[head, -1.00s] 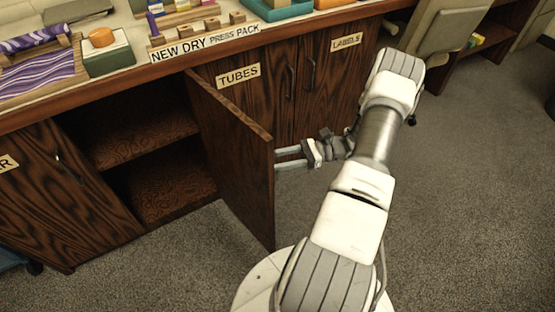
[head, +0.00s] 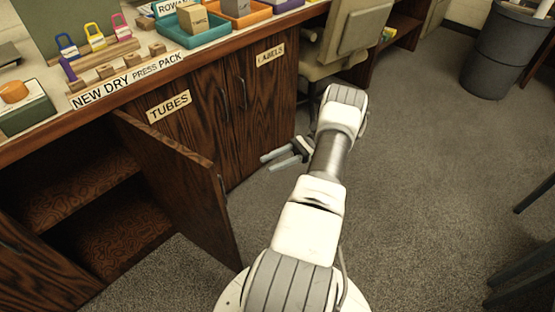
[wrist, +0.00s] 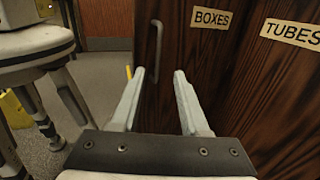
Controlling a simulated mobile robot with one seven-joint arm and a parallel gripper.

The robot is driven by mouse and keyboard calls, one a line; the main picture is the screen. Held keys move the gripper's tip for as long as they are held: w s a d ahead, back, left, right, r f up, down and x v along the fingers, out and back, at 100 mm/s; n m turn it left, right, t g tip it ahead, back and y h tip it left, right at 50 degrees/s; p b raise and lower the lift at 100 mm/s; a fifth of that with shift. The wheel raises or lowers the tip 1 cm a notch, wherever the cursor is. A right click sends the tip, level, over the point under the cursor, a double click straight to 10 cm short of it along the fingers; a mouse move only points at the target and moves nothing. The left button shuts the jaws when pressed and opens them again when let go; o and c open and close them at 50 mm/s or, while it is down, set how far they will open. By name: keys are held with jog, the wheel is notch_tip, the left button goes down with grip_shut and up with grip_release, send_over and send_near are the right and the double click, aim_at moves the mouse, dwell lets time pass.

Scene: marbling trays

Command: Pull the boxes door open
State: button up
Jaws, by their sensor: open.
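The boxes door (head: 182,185) stands swung well out from the cabinet front, with the inside behind it exposed. Its handle (head: 224,191) shows at the free edge. In the wrist view the door's outer face (wrist: 205,60) carries the BOXES label (wrist: 210,18), and its upright bar handle (wrist: 155,52) lies ahead, lined up between my fingers. My gripper (head: 268,161) is open and empty, to the right of the door and apart from it. It also shows open in the wrist view (wrist: 160,76), with nothing between the fingertips.
The TUBES door (head: 180,135) and LABELS door (head: 262,100) are shut beside it. The open cabinet has a shelf (head: 85,185). A chair (head: 345,40) stands beyond, and a grey bin (head: 505,50) at the far right.

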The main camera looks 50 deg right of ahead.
jog(key=shift+s+d, duration=0.25)
jog(key=shift+d, duration=0.4)
jog(key=w+a+r+n+g+h, duration=0.4)
jog(key=a+r+n+h, duration=0.1)
jog(key=a+r, duration=0.5)
jog(key=w+a+r+n+g+h, duration=0.3)
jog(key=a+r+n+h, duration=0.2)
jog(key=a+r, duration=0.45)
jog(key=s+a+r+n+t+h, duration=0.7)
jog(key=s+a+r+n, duration=0.5)
jog(key=s+a, duration=0.15)
notch_tip(320, 180, up, 20)
jog(key=p, duration=2)
jog(key=shift+s+d, duration=0.2)
jog(key=shift+s, duration=0.15)
